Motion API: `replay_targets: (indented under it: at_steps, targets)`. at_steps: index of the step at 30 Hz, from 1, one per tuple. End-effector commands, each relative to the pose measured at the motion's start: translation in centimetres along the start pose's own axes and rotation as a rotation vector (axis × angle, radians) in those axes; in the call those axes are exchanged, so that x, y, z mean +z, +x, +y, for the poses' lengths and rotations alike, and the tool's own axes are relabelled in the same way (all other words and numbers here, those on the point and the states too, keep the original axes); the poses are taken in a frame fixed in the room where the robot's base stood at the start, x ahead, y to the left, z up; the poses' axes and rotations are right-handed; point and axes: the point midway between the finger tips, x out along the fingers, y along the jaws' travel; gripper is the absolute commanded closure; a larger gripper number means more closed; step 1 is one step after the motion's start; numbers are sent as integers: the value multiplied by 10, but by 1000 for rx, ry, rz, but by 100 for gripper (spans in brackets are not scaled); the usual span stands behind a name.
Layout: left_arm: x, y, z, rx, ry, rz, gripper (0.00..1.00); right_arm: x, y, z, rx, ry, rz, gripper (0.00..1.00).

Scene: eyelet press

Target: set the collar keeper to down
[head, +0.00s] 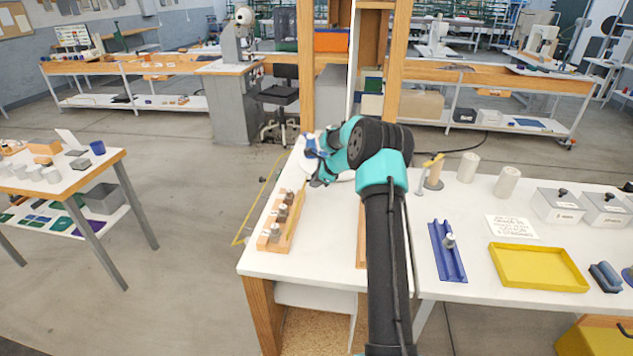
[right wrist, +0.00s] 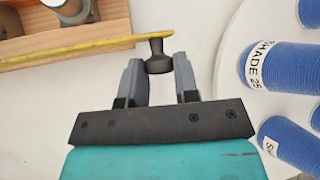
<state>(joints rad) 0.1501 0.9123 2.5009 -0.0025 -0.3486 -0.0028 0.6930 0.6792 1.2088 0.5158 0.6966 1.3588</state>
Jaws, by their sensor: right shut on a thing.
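My right gripper (head: 318,180) is at the far left part of the white bench, past the wooden rack. In the right wrist view its two grey fingers (right wrist: 158,75) are closed on a dark flared knob (right wrist: 158,62), one on each side. The knob sits at the right end of a thin yellow bar (right wrist: 85,50), which runs left along a wooden block (right wrist: 62,28). I take the bar and knob to be the collar keeper, but no label shows. In the head view my arm and gripper hide the knob. My left gripper is not in view.
Blue spools (right wrist: 283,70) marked with shade labels lie on a white round plate (right wrist: 232,62) right of the gripper. A wooden rack (head: 280,222) with metal pieces stands nearer on the bench. A blue channel (head: 446,255) and a yellow tray (head: 538,268) lie to the right.

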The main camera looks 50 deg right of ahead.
Motion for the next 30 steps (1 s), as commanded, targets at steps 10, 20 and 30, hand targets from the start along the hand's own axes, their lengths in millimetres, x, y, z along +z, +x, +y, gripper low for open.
replay_targets:
  at_steps: [10,20,30]
  targets:
    - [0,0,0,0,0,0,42,11,-1,-1,32,-45,192,95]
    - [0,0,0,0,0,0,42,21,-1,-3,63,-88,393,95]
    - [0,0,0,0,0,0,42,32,2,-4,100,-137,625,95]
